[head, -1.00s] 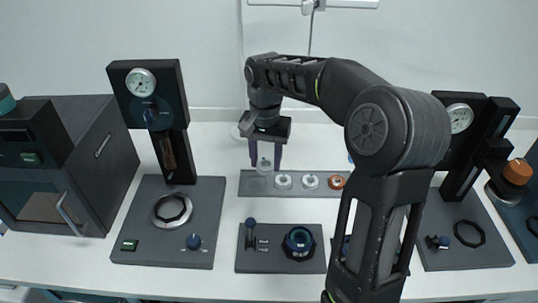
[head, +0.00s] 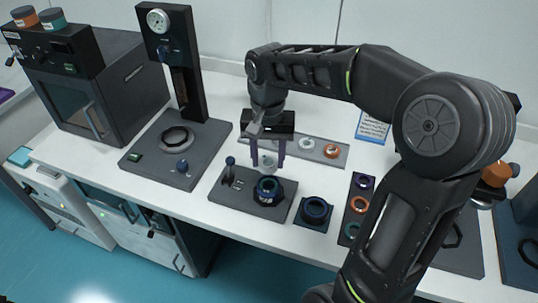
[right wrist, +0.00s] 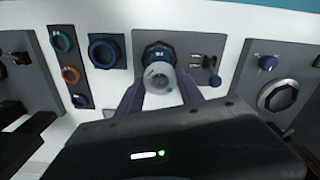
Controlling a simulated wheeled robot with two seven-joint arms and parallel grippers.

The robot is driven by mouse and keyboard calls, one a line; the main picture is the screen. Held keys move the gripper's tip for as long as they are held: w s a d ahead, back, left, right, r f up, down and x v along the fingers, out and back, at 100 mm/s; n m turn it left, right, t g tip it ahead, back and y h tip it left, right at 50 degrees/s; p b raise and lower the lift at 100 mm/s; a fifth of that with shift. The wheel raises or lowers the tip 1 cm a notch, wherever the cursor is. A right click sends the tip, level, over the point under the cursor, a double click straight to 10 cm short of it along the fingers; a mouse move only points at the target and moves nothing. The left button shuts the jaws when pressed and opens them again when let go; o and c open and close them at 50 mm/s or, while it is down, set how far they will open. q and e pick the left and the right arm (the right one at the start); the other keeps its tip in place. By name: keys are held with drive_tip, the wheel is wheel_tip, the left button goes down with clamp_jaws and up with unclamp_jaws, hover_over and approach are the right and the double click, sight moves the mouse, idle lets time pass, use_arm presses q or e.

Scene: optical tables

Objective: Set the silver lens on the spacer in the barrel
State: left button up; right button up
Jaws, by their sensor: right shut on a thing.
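My right gripper (head: 267,156) is shut on a pale, silver-white lens (head: 267,167), which hangs between its purple fingertips. The barrel (head: 268,190), dark with a blue ring, stands on a grey base plate just below the lens in the head view. In the right wrist view the lens (right wrist: 160,78) is between the fingers and covers part of the barrel (right wrist: 157,50). The lens appears to be above the barrel, apart from it. I cannot make out a spacer inside the barrel. My left gripper is not in view.
A lever (head: 230,168) stands left of the barrel on the same plate. A grey strip (head: 318,158) holds a white ring and an orange ring. A blue ring block (head: 314,212) and a rack (head: 353,220) of coloured rings sit to the right. A press (head: 180,85) stands behind left.

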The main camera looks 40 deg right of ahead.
drive_tip(key=shift+s+f, duration=0.1)
drive_tip(key=b, duration=0.4)
hover_over(269, 185)
drive_tip(key=shift+f, duration=2.15)
drive_tip(key=shift+f+b, duration=0.55)
drive_tip(key=shift+f, duration=0.6)
idle(0.8)
drive_tip(key=o, duration=1.4)
drive_tip(key=shift+o, duration=0.2)
wheel_tip(269, 185, up, 8)
drive_tip(key=shift+f, duration=0.1)
